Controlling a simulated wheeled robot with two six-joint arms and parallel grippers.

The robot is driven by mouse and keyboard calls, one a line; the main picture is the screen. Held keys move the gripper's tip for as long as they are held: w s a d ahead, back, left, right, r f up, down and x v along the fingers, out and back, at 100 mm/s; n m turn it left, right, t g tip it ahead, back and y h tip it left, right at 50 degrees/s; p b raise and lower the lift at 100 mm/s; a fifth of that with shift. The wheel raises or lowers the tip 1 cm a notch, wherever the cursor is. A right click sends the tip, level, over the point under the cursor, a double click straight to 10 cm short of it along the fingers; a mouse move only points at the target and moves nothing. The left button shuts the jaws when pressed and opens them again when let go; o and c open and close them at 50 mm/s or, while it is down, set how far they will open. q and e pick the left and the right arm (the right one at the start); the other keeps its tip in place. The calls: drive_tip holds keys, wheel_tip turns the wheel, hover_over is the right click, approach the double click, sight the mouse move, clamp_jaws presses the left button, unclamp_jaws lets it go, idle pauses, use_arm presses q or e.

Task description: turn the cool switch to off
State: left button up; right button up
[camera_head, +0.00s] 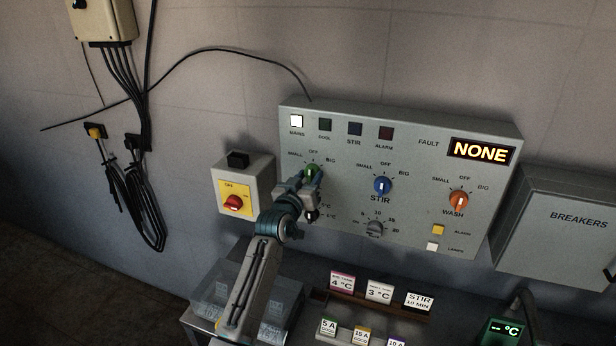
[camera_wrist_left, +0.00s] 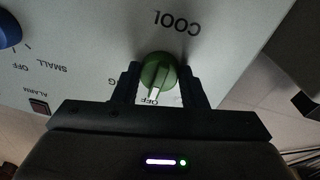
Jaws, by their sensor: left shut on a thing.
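The cool switch is a green knob (camera_head: 312,170) at the left of the grey control panel (camera_head: 400,138). It also shows in the left wrist view as a green knob (camera_wrist_left: 158,70), with COOL printed beside it, upside down there. Its white pointer line points at the OFF mark, between SMALL and BIG. My left gripper (camera_head: 310,179) is shut on the knob, one finger on each side; the fingers also show in the left wrist view (camera_wrist_left: 159,84). The gripper hides the COOL label in the head view. My right gripper is not in view.
A blue STIR knob (camera_head: 382,187) and an orange WASH knob (camera_head: 458,201) sit to the right. A grey timer dial (camera_head: 375,229) is below. A red-knobbed switch box (camera_head: 235,202) is left of the panel. Labelled cards and a fuse rack stand below.

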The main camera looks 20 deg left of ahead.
use_arm(q)
drive_tip(key=shift+n, duration=0.3)
drive_tip(key=o, duration=1)
drive_tip(key=s+a+b, duration=0.1)
drive_tip(key=s+b, duration=0.2)
drive_tip(key=s, duration=0.7)
drive_tip(key=shift+s+f+b, duration=0.35)
drive_tip(key=shift+s+b, duration=0.05)
